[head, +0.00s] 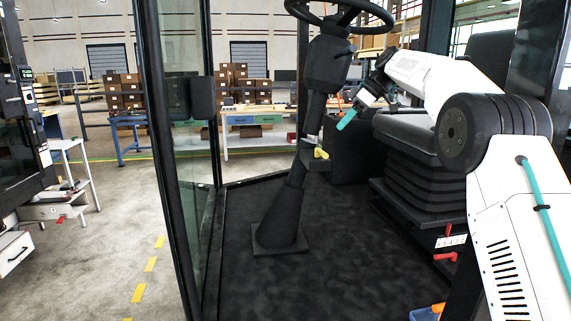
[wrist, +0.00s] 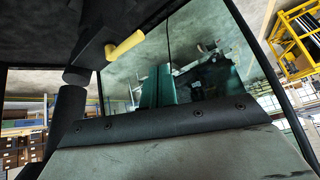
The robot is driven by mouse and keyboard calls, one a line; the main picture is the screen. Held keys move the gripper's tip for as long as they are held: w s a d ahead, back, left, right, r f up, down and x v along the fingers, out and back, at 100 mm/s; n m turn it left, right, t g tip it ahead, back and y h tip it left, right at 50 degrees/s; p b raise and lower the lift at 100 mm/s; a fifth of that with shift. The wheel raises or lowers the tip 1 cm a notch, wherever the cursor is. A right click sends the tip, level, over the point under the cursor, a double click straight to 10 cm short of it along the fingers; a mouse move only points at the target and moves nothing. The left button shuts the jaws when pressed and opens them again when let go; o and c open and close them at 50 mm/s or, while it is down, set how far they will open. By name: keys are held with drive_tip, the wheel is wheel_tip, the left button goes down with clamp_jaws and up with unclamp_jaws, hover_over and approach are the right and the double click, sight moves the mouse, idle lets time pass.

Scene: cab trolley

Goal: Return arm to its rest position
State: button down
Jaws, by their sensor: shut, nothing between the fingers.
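My gripper (head: 346,121) hangs at the end of my white arm inside the cab, with its teal fingertips pointing down and to the left. It is right of the steering column (head: 290,205), below the steering wheel (head: 338,12), and in front of the seat (head: 405,128). In the wrist view the teal fingers (wrist: 156,88) lie side by side and hold nothing. The yellow lever (head: 320,153) on the column is below and left of the fingers, apart from them; it also shows in the wrist view (wrist: 125,45).
The glass cab door (head: 185,120) with its dark frame stands on the left. The dark cab floor (head: 330,250) is clear around the column foot. A red lever (head: 445,256) is by the seat base. Boxes (head: 125,95) and a workbench (head: 252,137) stand outside.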

drive_tip(key=s+d+r+m+h, duration=0.15)
drive_tip(key=s+m, duration=0.25)
drive_tip(key=s, duration=1)
drive_tip(key=s+d+r+m+h, duration=0.1)
drive_tip(key=s+m+h, duration=0.25)
drive_tip(key=s, duration=1.05)
drive_tip(key=s+d+f+m+h, duration=0.1)
drive_tip(key=s+f+m, duration=0.1)
drive_tip(key=s+f, duration=0.4)
drive_tip(key=s+d+f+m, duration=0.2)
drive_tip(key=s+f, duration=0.4)
drive_tip(key=s, duration=0.7)
drive_tip(key=s+d+f+m+h, duration=0.1)
drive_tip(key=s+f+m, duration=0.2)
drive_tip(key=s, duration=0.6)
wheel_tip(320, 180, down, 3)
drive_tip(key=shift+s+d+r+h, duration=0.1)
drive_tip(key=shift+s+d+h, duration=0.05)
drive_tip(key=shift+h, duration=0.15)
